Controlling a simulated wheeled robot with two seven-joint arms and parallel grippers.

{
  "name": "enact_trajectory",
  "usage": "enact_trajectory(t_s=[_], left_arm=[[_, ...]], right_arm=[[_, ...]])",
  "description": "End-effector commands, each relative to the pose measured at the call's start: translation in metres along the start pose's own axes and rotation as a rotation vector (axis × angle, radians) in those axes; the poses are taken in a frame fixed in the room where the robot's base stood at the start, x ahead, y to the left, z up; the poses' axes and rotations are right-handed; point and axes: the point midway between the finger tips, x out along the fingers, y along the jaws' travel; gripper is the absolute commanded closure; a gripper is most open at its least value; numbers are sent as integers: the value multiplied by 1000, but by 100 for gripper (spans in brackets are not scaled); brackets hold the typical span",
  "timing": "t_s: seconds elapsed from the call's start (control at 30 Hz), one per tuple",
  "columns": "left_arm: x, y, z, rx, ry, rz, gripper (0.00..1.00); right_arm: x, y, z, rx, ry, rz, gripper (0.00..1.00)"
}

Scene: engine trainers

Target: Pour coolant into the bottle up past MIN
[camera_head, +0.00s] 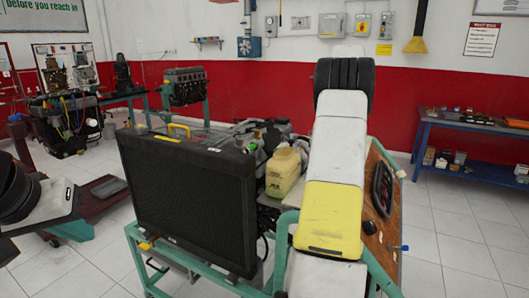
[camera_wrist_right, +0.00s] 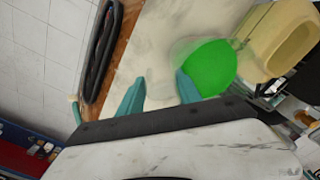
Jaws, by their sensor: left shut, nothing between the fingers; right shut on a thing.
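The coolant bottle (camera_head: 284,172) is pale yellow and stands upright behind the radiator. Its beige side also shows at the upper right of the right wrist view (camera_wrist_right: 285,38). The MIN mark and its liquid level cannot be made out. My right gripper (camera_wrist_right: 160,95) has teal fingers shut on what looks like a clear container, whose outline is faint. Green coolant (camera_wrist_right: 210,68) shows in it, close beside the bottle. In the head view my right arm hides this gripper and the container. My left gripper (camera_head: 77,229) is shut and empty, low at the left, away from the bottle.
The black radiator (camera_head: 190,200) stands left of the bottle on a teal frame (camera_head: 160,283). A wooden board with a black hose-like loop (camera_head: 382,188) lies right of my right arm. A blue bench (camera_head: 470,128) stands at the right wall. Floor at the right is clear.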

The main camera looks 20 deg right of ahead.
Motion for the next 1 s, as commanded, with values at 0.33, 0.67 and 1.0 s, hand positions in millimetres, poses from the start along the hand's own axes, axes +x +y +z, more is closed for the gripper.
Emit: enact_trajectory(t_s=[0.33,0.67,1.0], left_arm=[[0,0,0,0,0,0,100],[0,0,0,0,0,0,100],[0,0,0,0,0,0,100]], right_arm=[[-18,-22,0,-4,3,204,100],[-30,-37,0,-3,5,345,100],[-43,-48,0,0,5,433,100]])
